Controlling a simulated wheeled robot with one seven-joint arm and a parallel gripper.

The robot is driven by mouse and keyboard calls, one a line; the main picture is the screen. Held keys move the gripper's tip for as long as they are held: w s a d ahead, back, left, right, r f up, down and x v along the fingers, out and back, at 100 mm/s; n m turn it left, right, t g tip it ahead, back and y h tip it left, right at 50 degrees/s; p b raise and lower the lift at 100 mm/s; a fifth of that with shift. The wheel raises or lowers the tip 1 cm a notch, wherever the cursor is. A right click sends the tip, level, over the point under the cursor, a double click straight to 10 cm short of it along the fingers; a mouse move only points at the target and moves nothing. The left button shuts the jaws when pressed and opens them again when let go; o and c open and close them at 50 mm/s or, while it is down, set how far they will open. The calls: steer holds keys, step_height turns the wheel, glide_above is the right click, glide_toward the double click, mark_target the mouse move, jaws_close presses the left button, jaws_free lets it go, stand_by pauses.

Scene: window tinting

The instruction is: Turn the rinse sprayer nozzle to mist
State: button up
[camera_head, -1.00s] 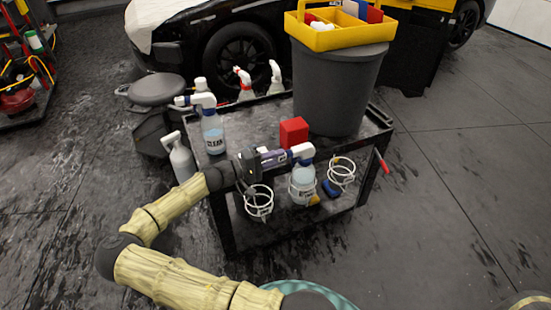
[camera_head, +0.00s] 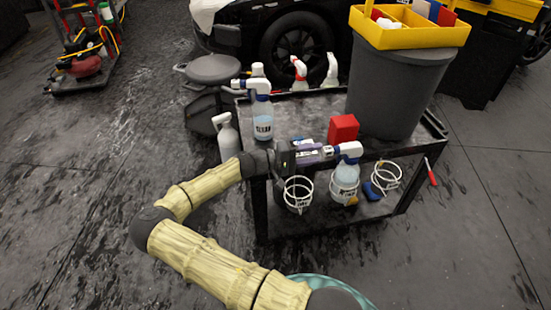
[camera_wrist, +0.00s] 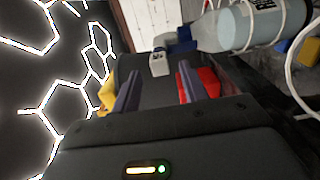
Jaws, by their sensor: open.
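A spray bottle (camera_head: 345,177) with a white trigger head (camera_head: 349,149) and blue collar hangs upright in a wire ring on the cart's front side. Its label is too small to read, so I cannot confirm it is the rinse sprayer. Its nozzle (camera_head: 328,151) points left, toward my gripper (camera_head: 312,152). In the wrist view, my gripper (camera_wrist: 158,85) is open, and the small white nozzle tip (camera_wrist: 160,63) shows between and just beyond the two fingertips. I cannot tell whether they touch. The bottle (camera_wrist: 250,25) lies across the upper right there. The nozzle's setting is not readable.
Empty wire rings (camera_head: 298,194) flank the bottle on the black cart (camera_head: 300,117). A red block (camera_head: 343,129), another spray bottle (camera_head: 262,118) and a grey bin (camera_head: 390,90) stand on top. A grey bottle (camera_head: 228,138) hangs at the cart's left.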

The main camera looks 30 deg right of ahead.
steer(key=v, duration=1.4)
steer(key=shift+p, duration=0.35)
steer(key=shift+s, duration=0.1)
